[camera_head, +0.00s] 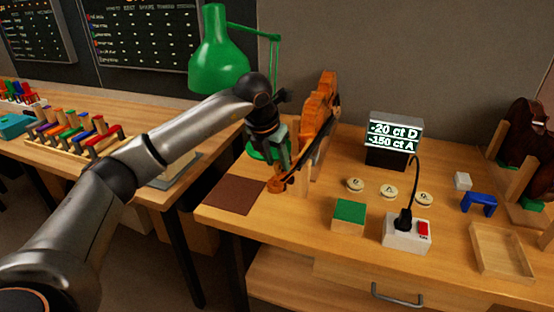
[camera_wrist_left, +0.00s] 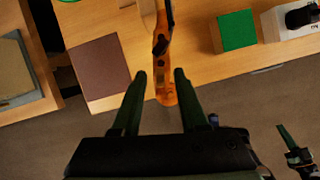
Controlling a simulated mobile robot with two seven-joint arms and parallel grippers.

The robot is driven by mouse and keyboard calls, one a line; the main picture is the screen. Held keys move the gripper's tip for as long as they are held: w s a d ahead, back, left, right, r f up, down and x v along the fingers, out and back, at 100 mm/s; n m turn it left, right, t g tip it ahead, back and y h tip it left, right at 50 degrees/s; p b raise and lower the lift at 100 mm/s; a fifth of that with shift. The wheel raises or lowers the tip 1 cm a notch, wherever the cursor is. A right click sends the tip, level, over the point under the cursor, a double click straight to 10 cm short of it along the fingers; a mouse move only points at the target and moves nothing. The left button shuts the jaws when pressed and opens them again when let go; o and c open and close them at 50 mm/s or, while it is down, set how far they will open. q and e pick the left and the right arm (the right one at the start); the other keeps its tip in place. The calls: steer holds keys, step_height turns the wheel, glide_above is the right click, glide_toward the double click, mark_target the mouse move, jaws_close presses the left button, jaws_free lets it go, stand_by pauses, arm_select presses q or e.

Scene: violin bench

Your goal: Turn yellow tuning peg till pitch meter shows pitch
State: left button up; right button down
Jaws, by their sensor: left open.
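The orange violin (camera_head: 322,115) stands tilted on the bench, its neck sloping down to the scroll (camera_head: 278,186) at the front. My left gripper (camera_head: 283,160) is open over the head of the neck. In the left wrist view, the neck and pegbox (camera_wrist_left: 163,62) lie between the open fingers (camera_wrist_left: 160,75) in the picture, with dark pegs at the sides. The height gap is unclear. I cannot make out a yellow peg. The pitch meter (camera_head: 394,133) reads "-20 ct D" and "-150 ct A". What may be my right gripper (camera_wrist_left: 297,155) shows partly in the left wrist view.
A brown mat (camera_head: 234,196) lies left of the scroll. Right of it are round labelled buttons (camera_head: 388,191), a green-topped block (camera_head: 349,214), a white switch box (camera_head: 406,236) and an empty wooden tray (camera_head: 502,250). A green lamp (camera_head: 219,60) stands behind my left arm.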

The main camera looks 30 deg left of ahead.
arm_select(q)
steer(key=v, duration=1.2)
steer(key=shift+r+b, duration=0.2)
steer(key=shift+b, duration=0.2)
arm_select(e)
steer(key=shift+f, duration=0.4)
arm_select(q)
steer(key=shift+s, duration=0.1)
stand_by(0.5)
